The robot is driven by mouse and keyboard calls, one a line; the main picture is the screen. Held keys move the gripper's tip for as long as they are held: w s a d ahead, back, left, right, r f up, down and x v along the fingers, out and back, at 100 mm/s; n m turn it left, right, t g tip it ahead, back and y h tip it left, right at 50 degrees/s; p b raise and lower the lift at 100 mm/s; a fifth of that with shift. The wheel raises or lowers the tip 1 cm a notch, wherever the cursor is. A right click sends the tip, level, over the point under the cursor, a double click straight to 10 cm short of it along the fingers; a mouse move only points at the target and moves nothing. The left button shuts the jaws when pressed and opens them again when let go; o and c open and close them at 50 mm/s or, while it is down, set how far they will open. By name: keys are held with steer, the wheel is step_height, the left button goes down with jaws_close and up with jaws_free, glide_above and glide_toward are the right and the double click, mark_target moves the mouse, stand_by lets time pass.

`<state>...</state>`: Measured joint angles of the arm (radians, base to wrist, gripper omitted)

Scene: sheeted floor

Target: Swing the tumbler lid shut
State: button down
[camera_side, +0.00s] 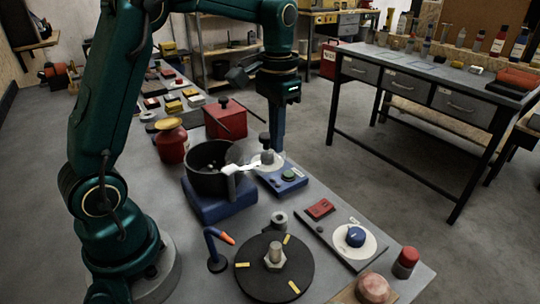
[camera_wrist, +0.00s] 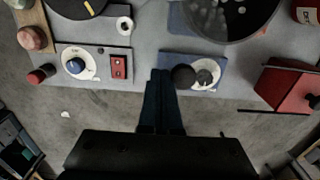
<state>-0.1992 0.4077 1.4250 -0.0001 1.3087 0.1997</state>
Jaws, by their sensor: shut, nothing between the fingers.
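The tumbler is a dark round drum (camera_side: 208,178) on a blue base (camera_side: 212,206), open at the top with grey balls inside. In the wrist view the drum (camera_wrist: 183,18) is cut by the top edge. A pale, clear piece (camera_side: 236,156) with a white strip stands at the drum's right rim; it looks like the lid swung open, but its outline is unclear. A black knob (camera_side: 264,138) is beside my gripper (camera_side: 277,150); it also shows in the wrist view (camera_wrist: 184,77). My gripper (camera_wrist: 161,73) is shut and empty; I cannot tell whether it touches the knob.
A red box (camera_side: 226,121) and red canister (camera_side: 172,145) stand behind the drum. A dial panel (camera_side: 340,238) and black disc (camera_side: 262,275) lie in front. Open floor is right of the bench.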

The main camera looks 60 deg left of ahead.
mark_target(265, 133)
steer(key=shift+a, duration=0.65)
steer(key=shift+s+a, duration=0.15)
steer(key=shift+a, duration=0.95)
steer(key=shift+s+a, duration=0.2)
steer(key=shift+a, duration=0.3)
steer(key=shift+s+a, duration=0.2)
steer(key=shift+a, duration=0.25)
